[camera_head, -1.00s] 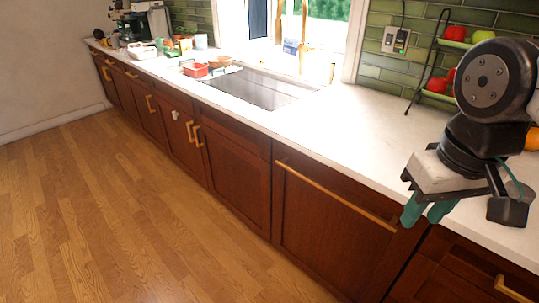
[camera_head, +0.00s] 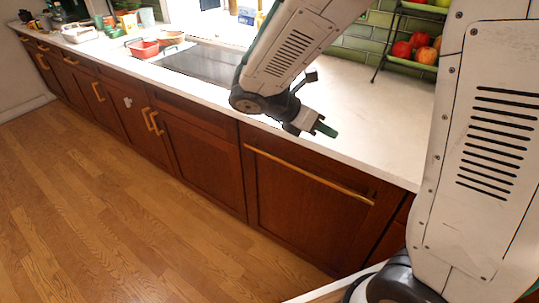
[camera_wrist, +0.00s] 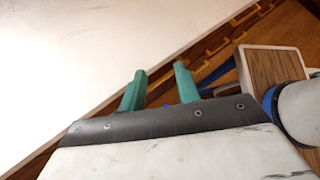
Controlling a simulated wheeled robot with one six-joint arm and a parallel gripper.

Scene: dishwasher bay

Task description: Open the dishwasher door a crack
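The dishwasher door (camera_head: 305,215) is a dark red-brown panel under the counter. It looks shut, flush with the cabinets beside it. Its long gold bar handle (camera_head: 305,174) runs along the top of the panel. My gripper (camera_head: 326,131) appears above the countertop in the head view, up and to the right of the handle's middle and apart from it. In the wrist view two green fingers (camera_wrist: 160,74) stand apart with nothing between them. Gold bars show beyond the fingers there, but I cannot tell which is the door's handle.
The white countertop (camera_head: 345,125) runs above the door, with its front edge close to the handle. A black cooktop (camera_head: 205,65) and a red dish (camera_head: 143,48) lie further left. A fruit rack (camera_head: 410,62) stands at the back right. The wooden floor (camera_head: 130,235) is clear.

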